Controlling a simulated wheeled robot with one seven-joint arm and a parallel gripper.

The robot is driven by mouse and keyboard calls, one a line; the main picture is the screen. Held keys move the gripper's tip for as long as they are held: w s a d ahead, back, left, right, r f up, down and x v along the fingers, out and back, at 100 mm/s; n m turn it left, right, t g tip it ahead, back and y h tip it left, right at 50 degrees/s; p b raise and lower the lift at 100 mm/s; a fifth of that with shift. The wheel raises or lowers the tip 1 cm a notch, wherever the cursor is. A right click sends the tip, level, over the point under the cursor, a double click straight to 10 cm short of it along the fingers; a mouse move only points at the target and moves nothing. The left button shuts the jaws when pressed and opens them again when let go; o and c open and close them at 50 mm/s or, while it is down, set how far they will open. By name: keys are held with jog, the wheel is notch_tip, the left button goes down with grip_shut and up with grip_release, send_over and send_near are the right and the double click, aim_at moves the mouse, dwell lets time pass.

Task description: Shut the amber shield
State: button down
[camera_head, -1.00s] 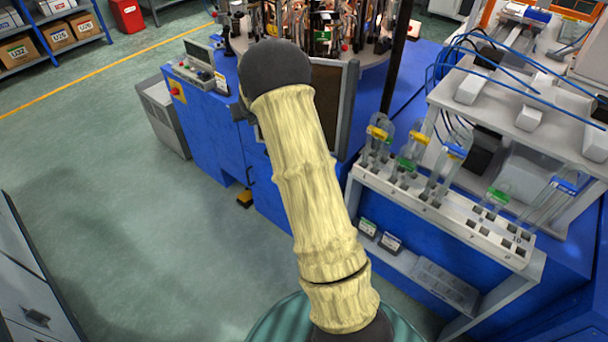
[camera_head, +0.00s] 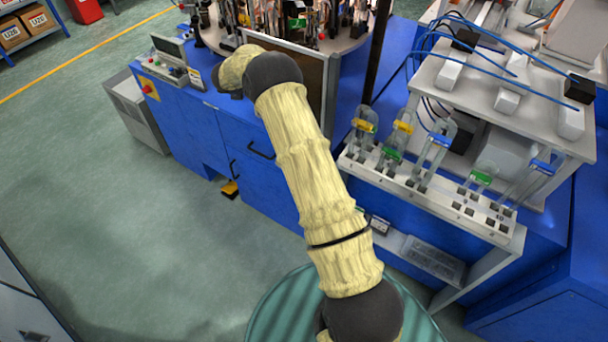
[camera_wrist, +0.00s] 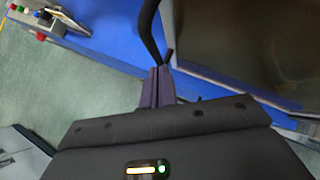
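The amber shield is a dark brown see-through panel in a grey frame (camera_head: 332,82), upright at the front of the round machine. My forearm hides part of its left side. In the wrist view the brown panel (camera_wrist: 250,40) fills the upper right. A curved black handle (camera_wrist: 150,28) stands by its left edge. My gripper (camera_wrist: 160,72) has its two dark fingers close together, with the lower end of the handle at their tips; they look shut on it. In the head view the gripper is hidden behind my arm.
The blue cabinet (camera_head: 208,133) stands under the panel, with a control box (camera_head: 168,64) on its left. A white rack (camera_head: 440,205) with several clipped glass pieces is on the right. The green floor (camera_head: 120,220) at the left is clear.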

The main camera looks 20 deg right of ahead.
jog(key=shift+d+r, duration=0.2)
jog(key=shift+d, duration=0.2)
jog(key=shift+d, duration=0.1)
